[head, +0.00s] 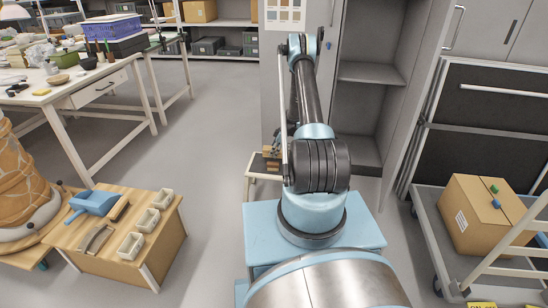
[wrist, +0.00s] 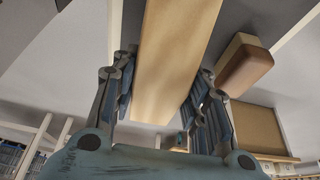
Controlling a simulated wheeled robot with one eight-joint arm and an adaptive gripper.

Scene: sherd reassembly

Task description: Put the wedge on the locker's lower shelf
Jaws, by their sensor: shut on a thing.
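My gripper (wrist: 167,64) is shut on a long pale wooden piece, which I take for the wedge (wrist: 172,45). It runs between the two fingers and out of the top of the wrist view. In the head view my arm hides the gripper and most of what is around it. The grey locker (head: 331,50) stands open behind my arm, right of centre. Its upper visible shelf (head: 375,72) and lower shelf (head: 362,158) look empty where they show.
A small stand (head: 262,168) with brownish items is partly hidden left of my arm. A brown-and-tan block (wrist: 245,65) is right of the fingers. A wooden crate table (head: 160,258) with trays stands at left, a cart with a cardboard box (head: 482,215) at right. Floor at left-centre is clear.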

